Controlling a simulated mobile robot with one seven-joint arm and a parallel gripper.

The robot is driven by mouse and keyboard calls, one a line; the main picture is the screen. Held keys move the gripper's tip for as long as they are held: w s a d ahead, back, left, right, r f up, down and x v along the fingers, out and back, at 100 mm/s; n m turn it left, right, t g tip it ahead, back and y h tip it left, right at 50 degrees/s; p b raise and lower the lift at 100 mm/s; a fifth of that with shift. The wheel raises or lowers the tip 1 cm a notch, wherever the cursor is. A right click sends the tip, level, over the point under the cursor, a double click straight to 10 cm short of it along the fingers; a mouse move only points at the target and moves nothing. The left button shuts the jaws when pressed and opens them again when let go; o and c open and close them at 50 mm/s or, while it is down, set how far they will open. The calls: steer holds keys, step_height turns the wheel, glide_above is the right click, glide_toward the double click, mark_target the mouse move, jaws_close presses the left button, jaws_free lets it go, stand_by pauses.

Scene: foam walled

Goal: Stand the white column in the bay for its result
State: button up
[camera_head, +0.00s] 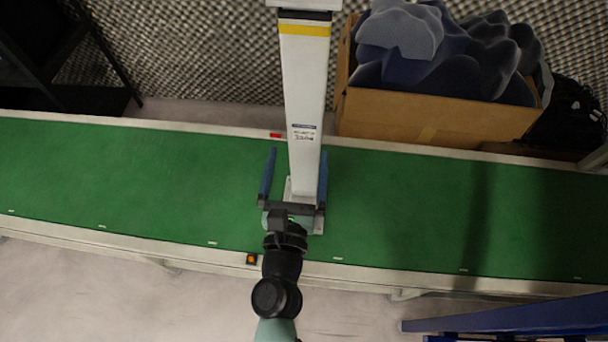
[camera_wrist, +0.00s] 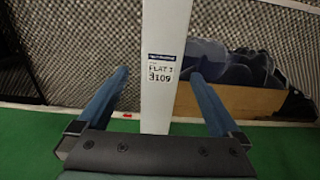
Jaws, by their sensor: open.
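The white column (camera_head: 304,115) stands upright on the green belt (camera_head: 120,185), with a yellow band near its top and a small printed label low on its face. In the wrist view the column (camera_wrist: 157,100) fills the middle, and its label reads roughly "FLAT 3109". My gripper (camera_head: 295,160) is open, with one blue finger on each side of the column near its base. In the wrist view gaps show between the column and both fingers of my gripper (camera_wrist: 160,80). The column's foot is partly hidden by my gripper. I cannot make out a bay.
A cardboard box (camera_head: 435,115) of dark foam pieces stands behind the belt on the right. A red piece (camera_head: 275,135) is on the far rail and an orange button (camera_head: 251,259) on the near rail. Blue structure (camera_head: 510,318) is at lower right. The belt is clear on both sides.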

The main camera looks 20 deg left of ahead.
mark_target(303, 127)
steer(key=x, duration=0.6)
steer(key=shift+p, duration=0.4)
steer(key=shift+w+r, duration=0.2)
steer(key=shift+w, duration=0.3)
steer(key=shift+p+x, duration=0.3)
steer(key=shift+x, duration=1.9)
steer(key=shift+r, duration=0.15)
jaws_close()
steer(key=shift+w+r, duration=0.1)
steer(key=shift+r, duration=0.3)
